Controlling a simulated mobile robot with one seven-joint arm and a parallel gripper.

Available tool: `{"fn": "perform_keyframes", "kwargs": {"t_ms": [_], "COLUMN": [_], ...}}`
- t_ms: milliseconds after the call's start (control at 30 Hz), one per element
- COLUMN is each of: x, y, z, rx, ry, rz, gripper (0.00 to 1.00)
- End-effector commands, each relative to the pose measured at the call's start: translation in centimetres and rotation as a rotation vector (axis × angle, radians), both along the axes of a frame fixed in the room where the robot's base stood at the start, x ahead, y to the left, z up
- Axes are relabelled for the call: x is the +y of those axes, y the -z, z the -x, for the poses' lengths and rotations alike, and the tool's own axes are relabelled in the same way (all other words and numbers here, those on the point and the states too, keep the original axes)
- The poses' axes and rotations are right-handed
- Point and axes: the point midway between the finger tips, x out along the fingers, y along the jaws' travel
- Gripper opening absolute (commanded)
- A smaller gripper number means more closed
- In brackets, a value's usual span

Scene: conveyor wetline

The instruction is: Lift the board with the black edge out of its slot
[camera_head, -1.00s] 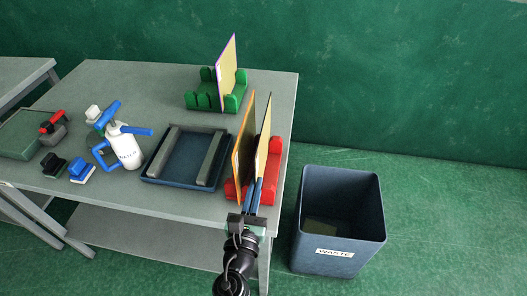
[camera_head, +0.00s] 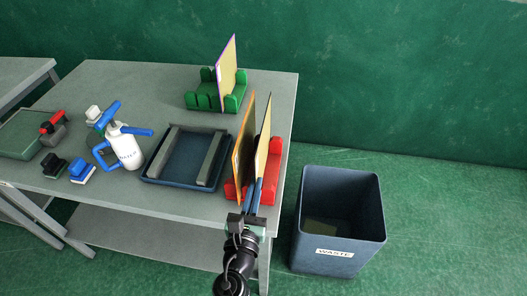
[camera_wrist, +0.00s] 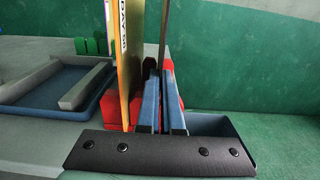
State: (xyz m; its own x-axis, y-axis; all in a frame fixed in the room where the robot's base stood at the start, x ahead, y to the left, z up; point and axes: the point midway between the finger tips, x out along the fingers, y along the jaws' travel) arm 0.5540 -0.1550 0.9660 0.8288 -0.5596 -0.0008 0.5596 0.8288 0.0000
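The board with the black edge (camera_head: 263,135) stands upright in the right part of the red rack (camera_head: 275,150). In the wrist view its thin dark edge (camera_wrist: 163,35) rises between my fingers. My gripper (camera_head: 255,185) is at the near side of the rack. Its two blue fingers (camera_wrist: 162,75) lie close together on either side of the board and look shut on it. The board's lower end is hidden by the fingers and rack. An orange-edged board (camera_head: 243,140) stands just to the left in the same rack, apart from the fingers.
A dark blue tray (camera_head: 147,181) lies left of the rack. A green rack (camera_head: 203,101) with a purple-edged board (camera_head: 227,68) stands behind. A white spray bottle (camera_head: 124,150) stands farther left. A waste bin (camera_head: 340,228) is on the floor at right.

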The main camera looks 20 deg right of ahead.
Motion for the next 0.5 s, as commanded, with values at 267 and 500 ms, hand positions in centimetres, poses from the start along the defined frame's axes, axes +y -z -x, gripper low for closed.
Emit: {"fn": "perform_keyframes", "kwargs": {"t_ms": [267,500], "x": [0.0,0.0], "y": [-2.0,-3.5], "z": [0.0,0.0], "rx": [-0.002,-0.002], "ry": [0.0,0.0], "rz": [0.002,0.002], "gripper": [0.0,0.0]}}
